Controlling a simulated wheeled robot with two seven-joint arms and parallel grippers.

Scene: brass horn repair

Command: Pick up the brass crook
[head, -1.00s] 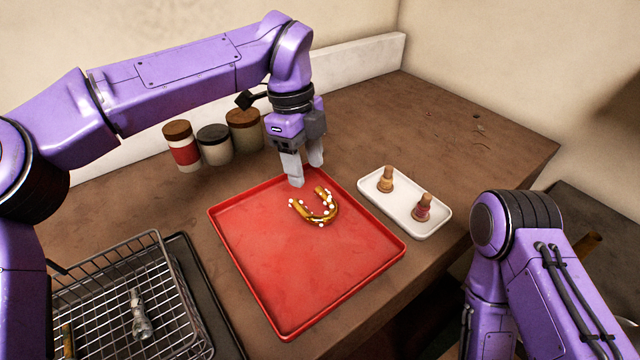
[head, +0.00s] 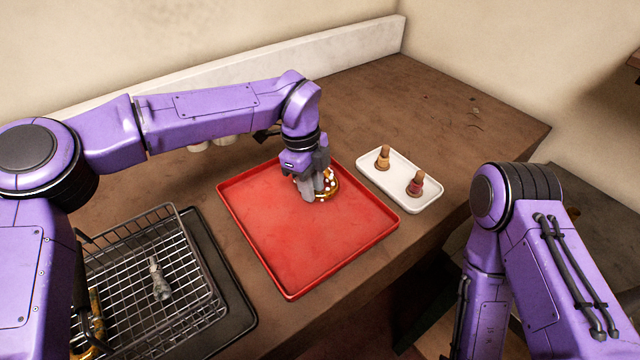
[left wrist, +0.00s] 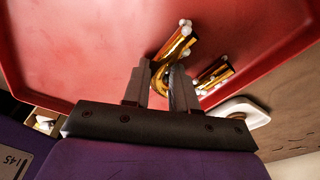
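The brass crook (head: 331,188) is a shiny golden U-shaped tube with small white beads on it. It lies in the red tray (head: 265,245), near the tray's far right side. My left gripper (head: 311,196) is down at the crook and hides part of it in the head view. In the left wrist view, the fingers of my left gripper (left wrist: 160,75) stand apart on either side of the bend of the crook (left wrist: 177,42). A firm hold does not show. My right gripper is out of view; only my right arm shows.
A wire basket (head: 185,262) with a grey metal part (head: 158,280) is at the lower left. Jars behind my left arm are mostly hidden. The bench's far right is largely clear.

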